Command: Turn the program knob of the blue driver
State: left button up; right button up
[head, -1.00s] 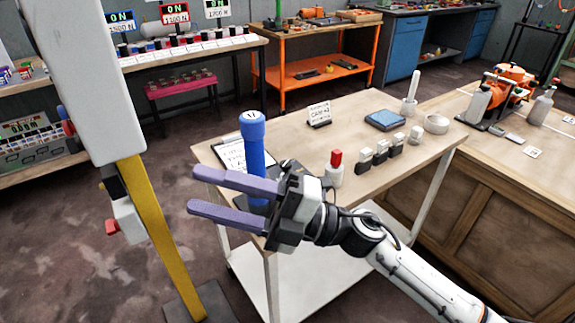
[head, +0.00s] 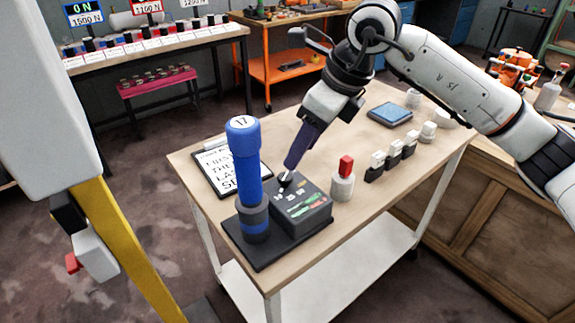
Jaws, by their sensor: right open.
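The blue driver (head: 244,165), with a cap marked 17, stands upright at the near left of the cart table, in a grey collar on a black base. Beside it on that base is a dark control box (head: 304,213) with white markings and a coloured strip on top. A small dark knob (head: 285,181) sits at the box's far left corner, partly hidden by my fingertips. My right gripper (head: 289,168) points down at the knob from above, its purple fingers seen edge-on and open. I cannot tell whether they touch the knob.
A clipboard with a sheet (head: 218,172) lies behind the driver. A white holder with a red top (head: 344,178) stands right of the box. Several small black-and-white blocks (head: 392,153) and a blue pad (head: 390,114) lie farther right. The table's right front is clear.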

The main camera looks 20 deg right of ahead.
aim_at(285, 176)
jog(key=x, duration=0.6)
jog(key=shift+a, duration=0.1)
jog(key=shift+w+a+f, duration=0.15)
jog(key=shift+w+f, duration=0.05)
jog(key=shift+f, duration=0.4)
jog(key=shift+c, duration=0.9)
jog(key=c, duration=0.9)
